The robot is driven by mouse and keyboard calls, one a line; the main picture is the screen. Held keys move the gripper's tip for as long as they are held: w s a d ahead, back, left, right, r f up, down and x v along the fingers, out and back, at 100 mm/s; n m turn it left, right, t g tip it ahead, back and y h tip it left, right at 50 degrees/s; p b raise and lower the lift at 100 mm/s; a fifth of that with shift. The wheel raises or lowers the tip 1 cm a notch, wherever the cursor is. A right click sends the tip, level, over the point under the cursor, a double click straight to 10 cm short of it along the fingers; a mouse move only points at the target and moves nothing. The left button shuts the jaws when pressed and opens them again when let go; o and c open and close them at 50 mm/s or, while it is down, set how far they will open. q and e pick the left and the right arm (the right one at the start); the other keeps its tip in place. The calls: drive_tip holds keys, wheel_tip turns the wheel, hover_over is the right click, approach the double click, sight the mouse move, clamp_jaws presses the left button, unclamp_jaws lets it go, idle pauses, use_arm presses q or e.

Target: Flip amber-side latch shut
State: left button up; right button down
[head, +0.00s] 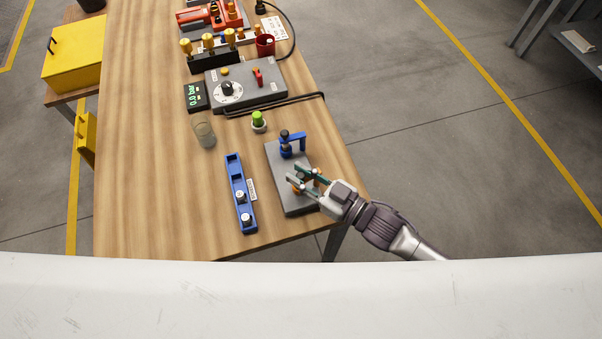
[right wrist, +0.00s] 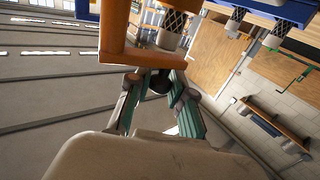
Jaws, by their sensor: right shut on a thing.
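A grey plate (head: 275,165) near the table's right edge carries a blue latch (head: 291,144) at its far end and an amber latch (head: 318,183) at its near end. My right gripper (head: 294,175) reaches in from the right over the amber latch and partly hides it. In the right wrist view, the large orange latch arm (right wrist: 116,32) stands just beyond my teal fingers (right wrist: 158,88). They are shut on the amber latch around a dark part at its end. The exact grip is partly hidden. My left gripper is in neither view.
A blue rack (head: 236,178) with small silver-topped pieces lies left of the plate. A clear glass (head: 204,133) and a green-topped button (head: 258,121) stand beyond it. A grey control box (head: 246,84) and a display (head: 195,96) sit farther back. The table's left side is clear.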

drive_tip(key=t, duration=0.1)
drive_tip(key=m+h, duration=0.1)
drive_tip(key=m+t+h, duration=0.1)
drive_tip(key=shift+w+a+t, duration=0.3)
drive_tip(key=shift+w, duration=0.05)
drive_tip(key=shift+w+m+t+h, duration=0.15)
drive_tip(key=shift+m+t+h, duration=0.15)
drive_tip(key=shift+m+h, duration=0.15)
drive_tip(key=c, duration=1)
unclamp_jaws()
drive_tip(key=shift+c, duration=0.2)
drive_tip(key=shift+d, duration=0.1)
drive_tip(key=v, duration=1.2)
